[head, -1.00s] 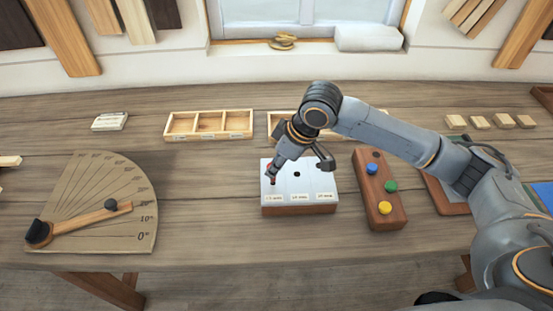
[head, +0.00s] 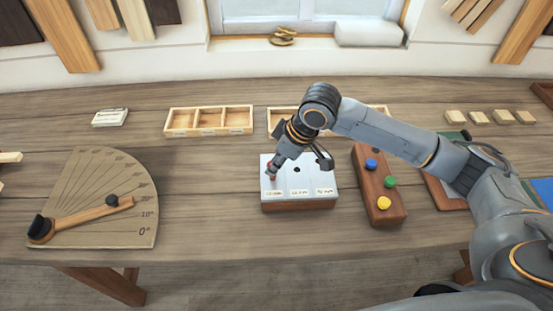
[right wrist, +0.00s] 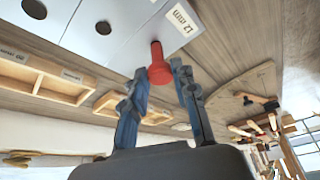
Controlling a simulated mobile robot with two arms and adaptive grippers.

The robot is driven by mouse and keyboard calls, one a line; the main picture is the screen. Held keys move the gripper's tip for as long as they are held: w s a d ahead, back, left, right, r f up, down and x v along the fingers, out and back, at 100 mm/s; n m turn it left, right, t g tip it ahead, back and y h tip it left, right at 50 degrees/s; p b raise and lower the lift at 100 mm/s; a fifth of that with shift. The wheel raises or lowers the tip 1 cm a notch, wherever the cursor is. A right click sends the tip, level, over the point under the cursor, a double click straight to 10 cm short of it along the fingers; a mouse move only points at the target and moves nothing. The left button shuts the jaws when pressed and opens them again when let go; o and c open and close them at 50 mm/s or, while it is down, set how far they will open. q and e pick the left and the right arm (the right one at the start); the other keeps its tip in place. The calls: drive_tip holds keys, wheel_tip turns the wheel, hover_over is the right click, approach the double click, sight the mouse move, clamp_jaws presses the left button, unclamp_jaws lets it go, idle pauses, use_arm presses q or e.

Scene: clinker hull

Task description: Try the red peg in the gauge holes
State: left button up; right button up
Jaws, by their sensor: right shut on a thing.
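The red peg (right wrist: 158,72) is held between the two fingers of my right gripper (right wrist: 160,88) in the right wrist view. In the head view the right gripper (head: 272,172) is at the left end of the gauge block (head: 297,206), which has a pale top and a wooden base. The peg's narrow end meets the pale plate beside the 12 mm label (right wrist: 180,18). I cannot tell how far it is inside a hole. Two dark holes (right wrist: 103,27) show empty in the wrist view. My left gripper is not in view.
A dark wooden rack (head: 372,192) with blue, green and yellow pegs stands just right of the gauge. A protractor board (head: 90,190) lies at left. Divided trays (head: 208,121) are behind. The bench between protractor and gauge is clear.

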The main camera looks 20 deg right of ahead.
drive_tip(key=shift+f, duration=0.2)
idle(0.4)
drive_tip(key=shift+r+p, duration=1.7)
drive_tip(key=shift+p, duration=0.7)
